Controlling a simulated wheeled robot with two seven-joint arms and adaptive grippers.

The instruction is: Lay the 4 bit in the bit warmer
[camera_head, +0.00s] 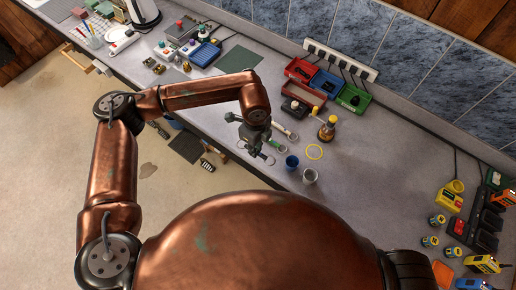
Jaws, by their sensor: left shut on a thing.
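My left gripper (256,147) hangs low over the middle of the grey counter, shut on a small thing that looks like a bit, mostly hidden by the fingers. A ring-ended piece (267,159) shows just below the fingers; I cannot tell if it is the held thing. Another slim bit-like piece with a pale ring end (290,136) lies just right of the gripper. I cannot tell the bit warmer for sure; a low red open tray (306,90) stands beyond the gripper near the wall. My right gripper is not in view.
Red, blue and green bins line the wall below a power strip (340,61). The counter (385,160) is clear farther right.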

